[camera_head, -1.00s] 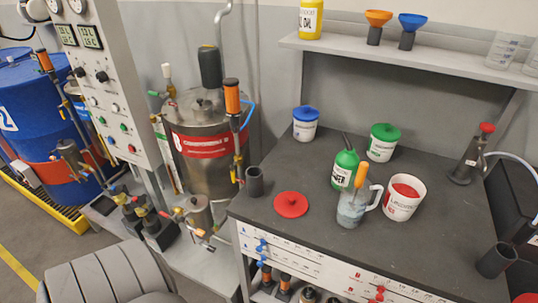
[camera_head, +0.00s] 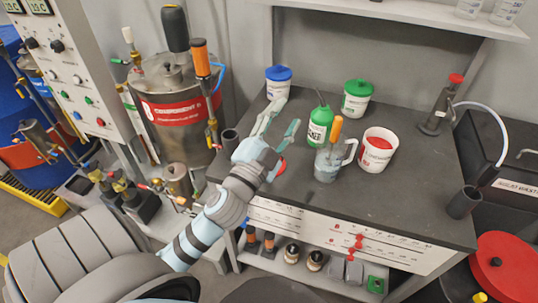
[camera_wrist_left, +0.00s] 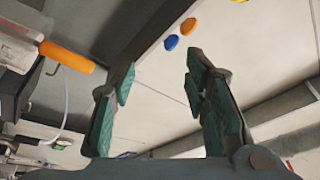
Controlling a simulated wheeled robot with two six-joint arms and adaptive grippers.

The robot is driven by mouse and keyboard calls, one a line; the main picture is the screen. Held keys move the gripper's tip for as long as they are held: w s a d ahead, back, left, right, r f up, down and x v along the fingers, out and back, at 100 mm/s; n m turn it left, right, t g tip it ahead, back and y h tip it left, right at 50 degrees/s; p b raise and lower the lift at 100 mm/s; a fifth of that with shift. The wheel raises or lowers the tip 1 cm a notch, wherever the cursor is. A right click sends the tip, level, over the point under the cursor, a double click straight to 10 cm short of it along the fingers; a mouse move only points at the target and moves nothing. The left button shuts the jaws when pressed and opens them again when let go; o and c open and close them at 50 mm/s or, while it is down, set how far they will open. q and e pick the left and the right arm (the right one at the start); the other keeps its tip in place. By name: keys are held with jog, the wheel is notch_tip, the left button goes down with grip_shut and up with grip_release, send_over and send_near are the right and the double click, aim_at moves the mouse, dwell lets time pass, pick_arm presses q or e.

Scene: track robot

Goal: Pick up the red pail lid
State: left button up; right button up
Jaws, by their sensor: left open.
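The red pail lid (camera_head: 282,167) lies on the dark bench top, left of the clear mug, mostly hidden behind my left gripper; only a red edge shows. The open white pail (camera_head: 378,150) with red contents stands to the right of the mug. My left gripper (camera_head: 286,113) reaches in over the bench's left part with its fingers apart and empty, pointing towards the back of the bench. Its open fingers also show in the left wrist view (camera_wrist_left: 158,75), with nothing between them. I cannot tell its height above the lid. My right gripper is not in view.
A clear mug (camera_head: 329,164) with an orange-handled tool, a green bottle (camera_head: 319,126), a blue-lidded pail (camera_head: 278,82) and a green-lidded pail (camera_head: 357,98) stand nearby. The bench's right part is largely clear.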

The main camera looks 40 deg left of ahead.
pick_arm(q)
jog(key=d+r+m+g+h, duration=0.2)
jog(key=d+r+m+h, duration=0.2)
jog(key=d+m+h, duration=0.5)
jog(key=d+r+m+g+h, duration=0.2)
jog(key=d+r+m+h, duration=0.25)
jog(key=m+h, duration=0.75)
jog(key=w+a+f+m+g+y, duration=0.2)
jog(key=a+f+m+g+y, duration=0.2)
jog(key=f+m+g+y, duration=0.7)
jog(key=s+a+f+n+g+y, duration=0.1)
jog(key=a+f+n+y, duration=0.15)
jog(key=a, duration=0.65)
jog(key=s+a+f+n+y, duration=0.15)
jog(key=a+y, duration=0.25)
jog(key=a, duration=0.4)
jog(key=b+x, duration=0.2)
jog(key=x, duration=0.2)
jog(key=b+x, duration=0.1)
jog(key=x, duration=0.4)
jog(key=s+b+x, duration=0.1)
jog(key=b+x, duration=0.1)
jog(key=x, duration=0.3)
jog(key=shift+a+f+b, duration=0.3)
jog(key=shift+a+f, duration=0.1)
grip_shut()
